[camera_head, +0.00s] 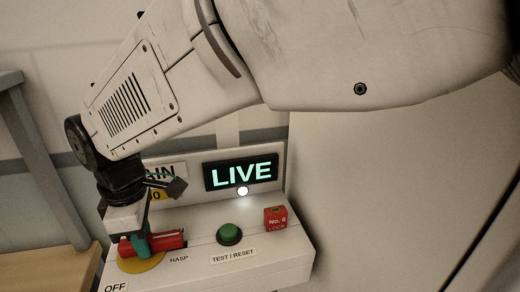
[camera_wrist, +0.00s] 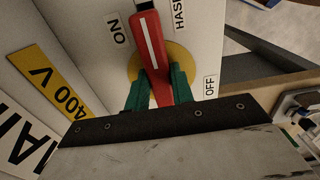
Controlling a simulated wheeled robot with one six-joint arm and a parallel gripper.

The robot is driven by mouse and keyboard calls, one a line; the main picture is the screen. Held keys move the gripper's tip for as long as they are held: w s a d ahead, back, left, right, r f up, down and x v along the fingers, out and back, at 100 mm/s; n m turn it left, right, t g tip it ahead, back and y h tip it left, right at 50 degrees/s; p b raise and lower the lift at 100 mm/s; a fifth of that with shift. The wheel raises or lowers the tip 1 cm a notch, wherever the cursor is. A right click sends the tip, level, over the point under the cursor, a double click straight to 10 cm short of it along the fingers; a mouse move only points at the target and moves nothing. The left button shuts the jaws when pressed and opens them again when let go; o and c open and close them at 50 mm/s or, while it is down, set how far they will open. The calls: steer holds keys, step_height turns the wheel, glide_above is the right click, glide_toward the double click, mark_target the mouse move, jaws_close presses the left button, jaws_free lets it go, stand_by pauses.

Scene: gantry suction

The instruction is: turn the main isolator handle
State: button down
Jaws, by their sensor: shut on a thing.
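The main isolator handle (camera_head: 170,239) is red, on a yellow disc (camera_head: 150,264) at the left of the white panel box. In the wrist view the handle (camera_wrist: 149,40) has a white stripe, and its far end points between the ON label (camera_wrist: 118,31) and the HASP label (camera_wrist: 179,14). The OFF label (camera_wrist: 210,87) is to the right of the disc. My gripper (camera_head: 140,244) is shut on the handle, its green fingers on either side in the wrist view (camera_wrist: 160,74). The sign (camera_head: 240,174) reads LIVE in lit letters.
A green TEST/RESET button (camera_head: 230,233) and a red No. 6 lock block (camera_head: 275,219) sit on the panel to the right of the handle. A yellow 400 V label (camera_wrist: 45,84) is at the left in the wrist view. A wooden surface (camera_head: 45,272) is at the lower left.

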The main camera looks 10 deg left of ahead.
stand_by(0.3)
steer(key=c, duration=1.2)
jaws_free()
step_height(320, 180, up, 8)
steer(key=shift+f, duration=0.1)
steer(key=shift+s, duration=0.1)
